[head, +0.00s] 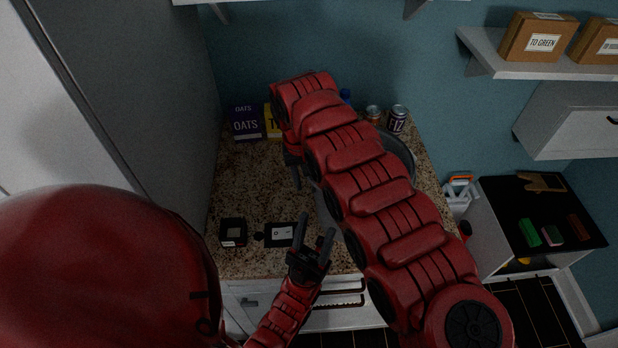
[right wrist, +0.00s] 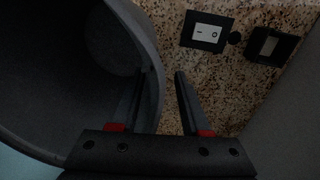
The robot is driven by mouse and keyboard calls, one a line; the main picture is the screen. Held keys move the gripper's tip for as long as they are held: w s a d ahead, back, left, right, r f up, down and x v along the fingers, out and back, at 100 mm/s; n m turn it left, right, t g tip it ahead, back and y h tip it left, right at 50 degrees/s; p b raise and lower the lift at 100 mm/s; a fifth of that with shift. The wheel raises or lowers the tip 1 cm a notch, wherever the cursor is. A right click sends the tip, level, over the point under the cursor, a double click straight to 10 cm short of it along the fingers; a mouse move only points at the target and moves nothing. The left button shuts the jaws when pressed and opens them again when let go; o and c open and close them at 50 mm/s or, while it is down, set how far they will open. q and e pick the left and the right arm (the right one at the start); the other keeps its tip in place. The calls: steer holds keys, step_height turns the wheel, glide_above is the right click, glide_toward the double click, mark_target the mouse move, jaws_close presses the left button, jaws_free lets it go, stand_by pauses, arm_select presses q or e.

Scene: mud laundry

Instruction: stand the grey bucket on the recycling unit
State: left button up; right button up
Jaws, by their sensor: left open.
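The grey bucket (head: 402,152) stands on the speckled worktop, largely hidden behind my right arm in the head view. In the right wrist view the bucket (right wrist: 60,75) fills the left side, its opening towards the camera. My right gripper (right wrist: 160,85) is open with its fingers spread. One finger overlaps the inside of the bucket near the wall, the other is outside over the worktop with a gap. In the head view my right gripper (head: 293,170) is partly hidden by its arm. My left gripper (head: 318,228) is open and empty above the worktop's front. A low black-topped unit (head: 510,215) at right may be the recycling unit; no label shows.
Green, pink and brown blocks (head: 530,232) lie on the black top. Oats boxes (head: 246,124) and cans (head: 398,119) stand at the worktop's back. Small dark items (head: 233,232) lie near its front. A shelf with cartons (head: 538,38) is above right.

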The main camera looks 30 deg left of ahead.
steer(key=shift+d, duration=0.1)
steer(key=shift+r, duration=0.15)
step_height(320, 180, up, 12)
steer(key=a+p, duration=0.1)
steer(key=p, duration=0.3)
steer(key=shift+s, duration=0.4)
steer(key=shift+a+f, duration=0.1)
steer(key=shift+f, duration=0.1)
